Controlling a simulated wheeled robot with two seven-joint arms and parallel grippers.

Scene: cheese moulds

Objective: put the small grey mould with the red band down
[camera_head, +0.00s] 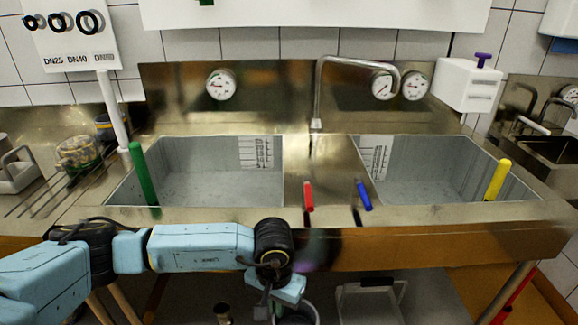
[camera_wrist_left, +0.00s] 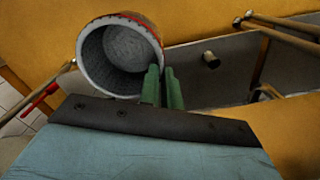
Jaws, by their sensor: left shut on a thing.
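The small grey mould (camera_wrist_left: 105,62) with the red band around its rim is tilted in the left wrist view, with its open hollow side showing. My left gripper (camera_wrist_left: 162,76) has its green fingers together at the mould's right edge, shut on its wall. In the head view, my left arm reaches across in front of the sink, and my left gripper (camera_head: 288,313) hangs low at the bottom edge. Part of the mould's rim shows beside it; the rest is cut off. My right gripper is not in view.
The steel sink unit (camera_head: 330,215) has two basins. Green, red, blue and yellow handles stand along its front. A stool-like frame (camera_head: 371,288) and a small dark cup-like thing (camera_head: 223,312) are below, near my gripper. An orange-brown surface fills much of the wrist view.

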